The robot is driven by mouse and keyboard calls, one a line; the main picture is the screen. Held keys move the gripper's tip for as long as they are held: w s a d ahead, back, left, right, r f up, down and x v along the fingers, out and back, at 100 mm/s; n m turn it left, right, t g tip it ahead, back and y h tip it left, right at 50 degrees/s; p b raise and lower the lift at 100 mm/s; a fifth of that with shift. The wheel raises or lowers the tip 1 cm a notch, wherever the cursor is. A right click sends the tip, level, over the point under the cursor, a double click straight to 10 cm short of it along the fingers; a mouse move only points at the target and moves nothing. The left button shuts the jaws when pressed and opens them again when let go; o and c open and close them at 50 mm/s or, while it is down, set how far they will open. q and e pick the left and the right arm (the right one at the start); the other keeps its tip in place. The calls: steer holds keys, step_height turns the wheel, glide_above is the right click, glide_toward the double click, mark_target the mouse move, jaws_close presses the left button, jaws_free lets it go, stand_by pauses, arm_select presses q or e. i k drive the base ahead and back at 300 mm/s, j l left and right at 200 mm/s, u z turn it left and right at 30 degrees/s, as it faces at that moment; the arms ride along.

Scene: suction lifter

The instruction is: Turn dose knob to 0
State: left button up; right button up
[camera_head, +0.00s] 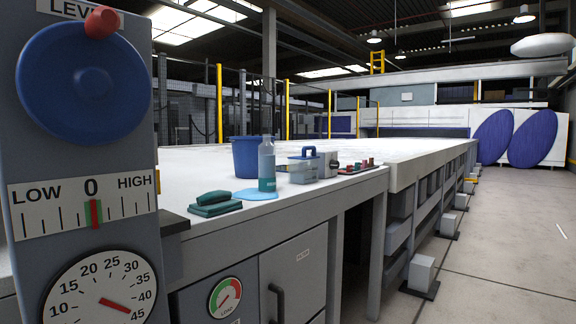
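No knob labelled dose can be made out. A large blue disc (84,82) with a red ball handle (102,22) at its top is on a grey panel (172,282) at the left, under a cut-off label beginning "LEVE". Below it, a LOW–0–HIGH scale (52,205) has its red pointer (94,214) at 0, over a green band. A round dial (75,291) below reads 10 to 45, with its red needle near 45; its lower part is cut off. A small grey device (328,162) on the table is too small to read. Neither gripper is in view.
The white table (215,165) holds a blue bucket (244,158), a bottle (266,165), a clear box with a blue handle (303,168), green pads (215,204) and a blue cloth (258,194). A round gauge (225,298) is below. Floor (500,240) is open at right.

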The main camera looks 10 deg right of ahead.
mark_target(334, 164)
steer(key=i+l+u, duration=0.2)
steer(key=u, duration=0.15)
steer(key=i+l+u, duration=0.1)
steer(key=l+u, duration=0.25)
steer(key=i+l+u, duration=0.15)
steer(key=l+u, duration=0.15)
